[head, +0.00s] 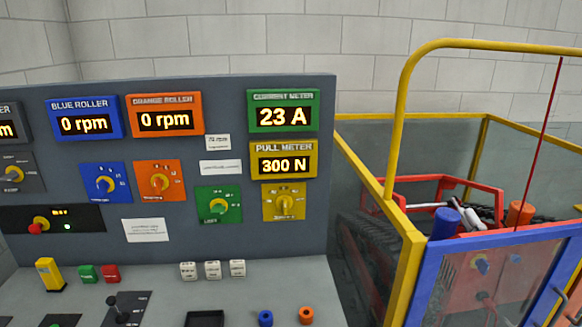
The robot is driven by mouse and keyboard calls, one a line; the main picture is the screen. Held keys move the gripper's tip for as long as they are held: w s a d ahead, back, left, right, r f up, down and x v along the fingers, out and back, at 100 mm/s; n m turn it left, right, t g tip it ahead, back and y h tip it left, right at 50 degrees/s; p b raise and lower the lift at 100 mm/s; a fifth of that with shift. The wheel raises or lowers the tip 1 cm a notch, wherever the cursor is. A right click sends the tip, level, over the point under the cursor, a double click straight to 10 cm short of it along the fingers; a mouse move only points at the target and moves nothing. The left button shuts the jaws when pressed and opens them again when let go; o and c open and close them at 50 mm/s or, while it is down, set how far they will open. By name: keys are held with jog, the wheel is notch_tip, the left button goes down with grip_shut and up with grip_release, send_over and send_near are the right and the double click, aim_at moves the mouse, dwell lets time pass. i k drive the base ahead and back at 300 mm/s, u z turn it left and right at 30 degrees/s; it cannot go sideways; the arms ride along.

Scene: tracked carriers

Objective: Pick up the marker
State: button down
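I cannot make out a marker in the head view. A grey control console (180,255) fills the left and middle, with a sloping ledge at the bottom. A yellow upright piece (48,275) stands at the ledge's left; I cannot tell what it is. A blue ring-like piece (265,318) and an orange one (306,315) sit at the ledge's lower edge. My gripper is not in view.
Several dials and lit meters cover the console's panel. A black lever (122,312) rises from the ledge. A yellow-framed enclosure (405,262) stands at the right, holding a red-framed machine (425,182) with blue and orange rollers.

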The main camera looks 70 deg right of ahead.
aim_at(238, 267)
jog(key=z, duration=2.3)
